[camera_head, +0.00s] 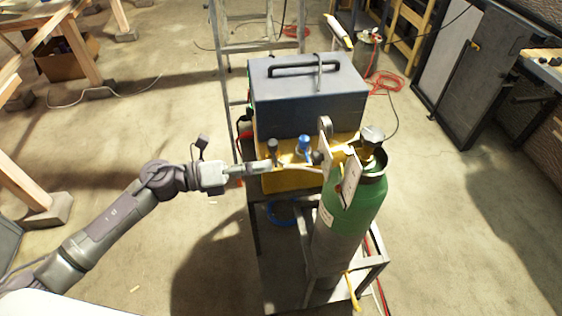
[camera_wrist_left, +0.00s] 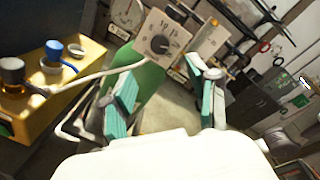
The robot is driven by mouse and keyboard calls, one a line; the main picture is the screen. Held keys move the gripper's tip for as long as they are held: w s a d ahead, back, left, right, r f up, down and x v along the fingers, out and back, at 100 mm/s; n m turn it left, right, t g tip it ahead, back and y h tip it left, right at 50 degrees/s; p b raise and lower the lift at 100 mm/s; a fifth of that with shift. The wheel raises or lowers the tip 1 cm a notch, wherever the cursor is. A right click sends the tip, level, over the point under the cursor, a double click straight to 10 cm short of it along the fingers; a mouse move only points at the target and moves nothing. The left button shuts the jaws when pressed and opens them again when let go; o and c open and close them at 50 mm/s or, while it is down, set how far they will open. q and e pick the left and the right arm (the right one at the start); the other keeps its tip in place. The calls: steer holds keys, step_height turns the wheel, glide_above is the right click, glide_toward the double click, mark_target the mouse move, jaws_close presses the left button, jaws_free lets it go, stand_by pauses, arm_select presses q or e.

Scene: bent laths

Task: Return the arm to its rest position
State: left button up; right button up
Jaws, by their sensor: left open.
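My left arm comes in from the left in the head view and is stretched out toward the welding cart. My left gripper (camera_head: 262,167) is beside the yellow box (camera_head: 290,180), near its dark and blue knobs. In the left wrist view the teal-padded fingers of the left gripper (camera_wrist_left: 165,95) stand wide apart with nothing between them. A white dial panel (camera_wrist_left: 163,40) and the green cylinder (camera_wrist_left: 140,88) are beyond the fingertips. Whether a finger touches the box or its pale hose cannot be told. My right gripper is not in view.
A dark blue-grey case (camera_head: 310,95) sits behind the yellow box. The green gas cylinder (camera_head: 345,220) stands at the cart's right. A stepladder (camera_head: 228,48) is behind. Wooden trestles (camera_head: 75,50) stand at the far left. The floor around my arm is mostly clear.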

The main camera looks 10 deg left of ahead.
arm_select(q)
steer(key=shift+s+a, duration=0.2)
steer(key=shift+a, duration=0.35)
steer(key=w+a+f+n+t+y, duration=0.2)
steer(key=a+f+n, duration=0.1)
steer(key=f+n, duration=0.25)
steer(key=w+a+f+n+t+y+b, duration=0.1)
steer(key=w+a+f+n+t+y, duration=0.15)
steer(key=f+n, duration=0.35)
steer(key=w+a+f+n+t+y, duration=0.1)
steer(key=a+f+n+t+y, duration=0.15)
steer(key=f+n, duration=0.35)
steer(key=s+a+f+n+g+y+b, duration=0.1)
steer(key=s+a+f+n+y, duration=0.25)
steer(key=f, duration=0.55)
steer(key=s+a+f+n+y, duration=0.2)
steer(key=s+a+f+n, duration=0.15)
steer(key=f, duration=0.55)
steer(key=s+f+n+g+y+b, duration=0.1)
steer(key=s+f+n+g+y, duration=0.4)
steer(key=s+f, duration=1.3)
steer(key=s+d+f+n+g, duration=0.2)
steer(key=s+f+n+g, duration=0.1)
steer(key=s, duration=0.7)
steer(key=s+d+f+n+g+h, duration=0.1)
steer(key=s+f+n+g, duration=0.2)
steer(key=s, duration=0.8)
steer(key=shift+d+f+n+b, duration=0.35)
steer(key=shift+f+n, duration=0.2)
steer(key=shift+n, duration=0.4)
